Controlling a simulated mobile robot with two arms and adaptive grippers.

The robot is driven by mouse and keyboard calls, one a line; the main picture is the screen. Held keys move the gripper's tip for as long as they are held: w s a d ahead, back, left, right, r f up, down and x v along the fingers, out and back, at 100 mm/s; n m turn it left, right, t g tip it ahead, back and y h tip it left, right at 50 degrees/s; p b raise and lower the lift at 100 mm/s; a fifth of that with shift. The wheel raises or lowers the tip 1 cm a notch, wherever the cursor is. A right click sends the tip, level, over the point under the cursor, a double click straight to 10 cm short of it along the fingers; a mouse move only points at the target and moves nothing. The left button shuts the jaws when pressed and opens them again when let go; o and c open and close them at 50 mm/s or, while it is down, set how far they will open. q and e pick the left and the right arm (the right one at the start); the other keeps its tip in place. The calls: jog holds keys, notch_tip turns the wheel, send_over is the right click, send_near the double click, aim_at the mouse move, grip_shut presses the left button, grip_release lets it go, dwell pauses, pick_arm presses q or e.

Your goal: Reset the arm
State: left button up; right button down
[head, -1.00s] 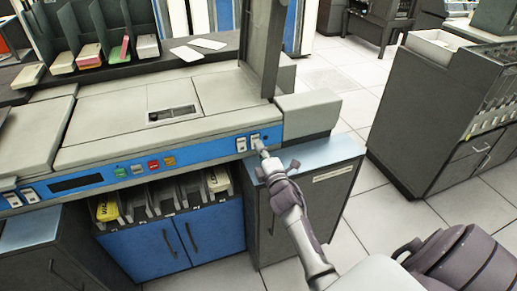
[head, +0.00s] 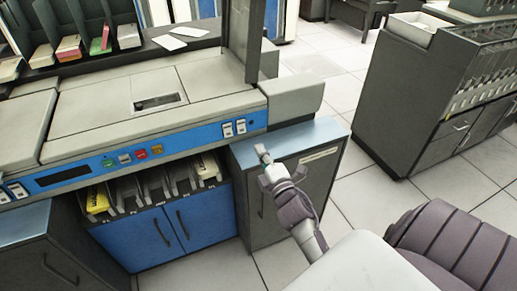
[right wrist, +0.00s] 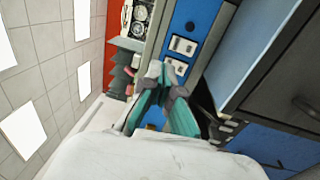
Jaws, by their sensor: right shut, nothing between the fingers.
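My right gripper (head: 263,153) is shut and empty in the head view. It hangs in front of the blue-topped cabinet at the right end of the card machine (head: 205,85), below the machine's blue control panel (head: 190,135). It is apart from the two white rocker switches (head: 234,128) on that panel. The right wrist view shows the same gripper (right wrist: 160,75) with its fingertips together, and the rocker switches (right wrist: 182,47) beyond them. My left gripper is out of view.
The low cabinet (head: 290,140) stands close behind the gripper. Card pockets (head: 155,187) sit above blue doors (head: 168,232) to the left. A grey card unit (head: 415,100) stands at right, with open tiled floor (head: 330,95) between.

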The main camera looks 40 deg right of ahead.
dwell(0.4)
jog(key=s+a+f+m+g+y, duration=0.1)
jog(key=s+a+f+m+g, duration=0.2)
jog(key=f, duration=0.9)
jog(key=s+a+f+m+g+y+p, duration=0.1)
jog(key=s+a+f+m+g, duration=0.3)
jog(key=f, duration=0.7)
jog(key=s+a+f+g+y, duration=0.15)
jog(key=s+f, duration=0.35)
jog(key=f, duration=0.7)
jog(key=s+a+f+m+g, duration=0.1)
jog(key=s+f, duration=0.4)
jog(key=s, duration=0.5)
jog(key=s+a+f+m+g, duration=0.2)
jog(key=s+f+g, duration=0.3)
jog(key=s, duration=0.6)
jog(key=s+a+f+m+g+p, duration=0.1)
jog(key=s+f+m+g, duration=0.2)
jog(key=s, duration=0.7)
notch_tip(320, 180, down, 3)
jog(key=shift+s+a+r+y, duration=0.25)
jog(key=shift+s+y, duration=0.1)
jog(key=shift+y, duration=0.1)
